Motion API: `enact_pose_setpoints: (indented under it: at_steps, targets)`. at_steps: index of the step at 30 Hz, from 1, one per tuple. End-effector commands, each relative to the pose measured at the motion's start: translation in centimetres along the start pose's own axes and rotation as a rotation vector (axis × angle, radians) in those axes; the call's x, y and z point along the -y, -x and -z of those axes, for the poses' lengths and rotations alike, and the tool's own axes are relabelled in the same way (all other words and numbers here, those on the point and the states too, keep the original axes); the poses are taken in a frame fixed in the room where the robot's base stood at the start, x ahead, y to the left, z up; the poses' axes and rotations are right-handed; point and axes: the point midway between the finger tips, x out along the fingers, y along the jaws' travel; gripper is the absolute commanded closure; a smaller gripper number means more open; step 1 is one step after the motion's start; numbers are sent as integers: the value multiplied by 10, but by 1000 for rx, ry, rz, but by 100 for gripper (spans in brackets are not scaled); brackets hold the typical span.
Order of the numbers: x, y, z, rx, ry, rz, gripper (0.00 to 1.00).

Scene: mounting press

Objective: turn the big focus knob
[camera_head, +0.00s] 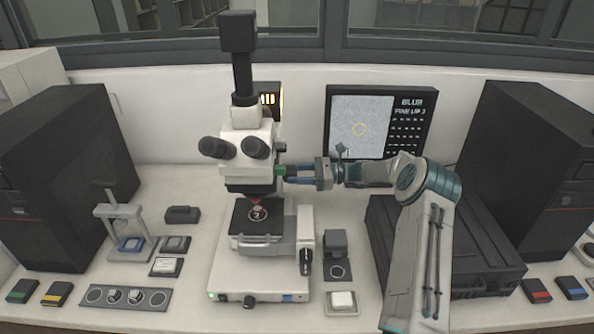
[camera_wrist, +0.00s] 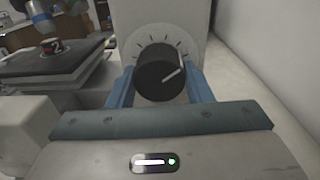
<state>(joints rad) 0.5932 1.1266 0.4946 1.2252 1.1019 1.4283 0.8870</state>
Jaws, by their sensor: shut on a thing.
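The big focus knob (camera_wrist: 161,73) is a black round knob with a white pointer line. It sits on a pale panel with tick marks around it, and its pointer slants to the upper right. My gripper (camera_wrist: 155,88) has its blue fingers shut on the knob, one on each side. In the head view, my gripper (camera_head: 291,174) reaches in from the right to the side of the white microscope (camera_head: 246,135). There, the fingers largely hide the knob.
The dark stage (camera_head: 257,216) with a sample stands below and in front of my gripper. The screen (camera_head: 380,122) behind reads "BLUR" and shows a grey picture with a yellow ring. A black side control (camera_head: 306,262) and black case (camera_head: 480,262) are lower right.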

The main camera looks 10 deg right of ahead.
Motion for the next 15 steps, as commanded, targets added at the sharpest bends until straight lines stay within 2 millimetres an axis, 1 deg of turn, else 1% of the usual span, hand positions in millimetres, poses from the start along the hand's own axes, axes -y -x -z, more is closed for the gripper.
enact_pose_setpoints:
  at_steps: [6,15]
  targets:
    - [0,0,-1,2,-158,0,77]
    - [0,0,0,6,-288,-1,77]
